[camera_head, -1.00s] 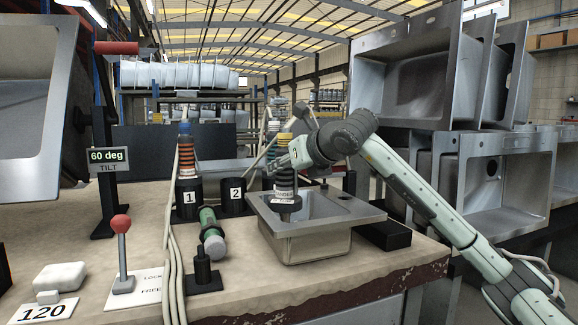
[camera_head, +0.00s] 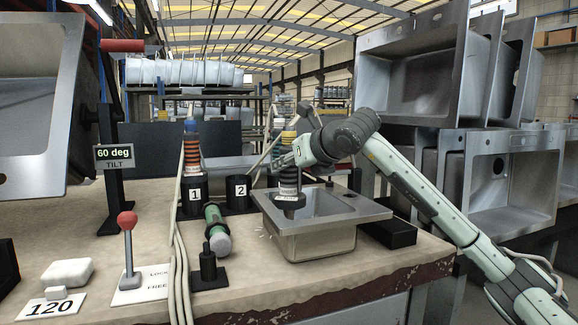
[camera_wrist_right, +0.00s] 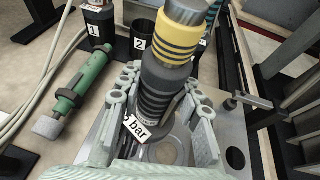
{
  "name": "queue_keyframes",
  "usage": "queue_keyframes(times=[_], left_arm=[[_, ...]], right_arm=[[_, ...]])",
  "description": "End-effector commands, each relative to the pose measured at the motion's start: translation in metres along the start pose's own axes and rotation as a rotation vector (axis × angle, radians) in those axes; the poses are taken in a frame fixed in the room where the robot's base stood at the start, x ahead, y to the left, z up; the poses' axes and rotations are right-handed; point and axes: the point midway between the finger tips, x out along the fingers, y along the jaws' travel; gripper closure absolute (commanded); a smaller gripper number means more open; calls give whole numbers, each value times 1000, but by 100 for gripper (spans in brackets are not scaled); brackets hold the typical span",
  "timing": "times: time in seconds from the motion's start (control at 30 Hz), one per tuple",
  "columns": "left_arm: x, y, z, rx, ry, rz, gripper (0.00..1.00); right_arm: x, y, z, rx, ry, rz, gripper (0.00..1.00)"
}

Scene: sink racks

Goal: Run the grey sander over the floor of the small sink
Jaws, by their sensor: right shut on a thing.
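The small sink (camera_head: 335,238) is a steel basin with a flat rim, on the front right of the bench. The grey sander (camera_head: 289,184) stands roughly upright over the left part of the basin; whether its disc touches the floor is hidden. My right gripper (camera_wrist_right: 160,112) is shut around the dark ribbed body of the sander, which has a yellow-banded top and a white "bar" tag in the wrist view. In the head view my right gripper (camera_head: 287,163) reaches in from the right. My left gripper is not in view.
An orange-banded tool (camera_head: 191,150) stands in holder 1 (camera_head: 194,195). Holder 2 (camera_head: 237,192) is empty. A green tool (camera_head: 215,230) lies left of the sink, near hoses (camera_head: 177,255). A red-knobbed lever (camera_head: 127,245) and a white block (camera_head: 67,272) are at front left. A large tilted sink (camera_head: 30,110) hangs at left.

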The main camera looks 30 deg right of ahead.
Motion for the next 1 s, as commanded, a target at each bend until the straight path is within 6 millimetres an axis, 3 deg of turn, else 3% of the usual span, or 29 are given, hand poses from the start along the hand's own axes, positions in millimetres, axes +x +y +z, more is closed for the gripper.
queue_keyframes(times=[0.63, 1.0], left_arm=[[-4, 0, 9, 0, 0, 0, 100], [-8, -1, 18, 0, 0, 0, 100]], right_arm=[[1, 0, -6, 0, -7, 0, 100], [-14, 2, -13, -1, -8, -1, 100]])
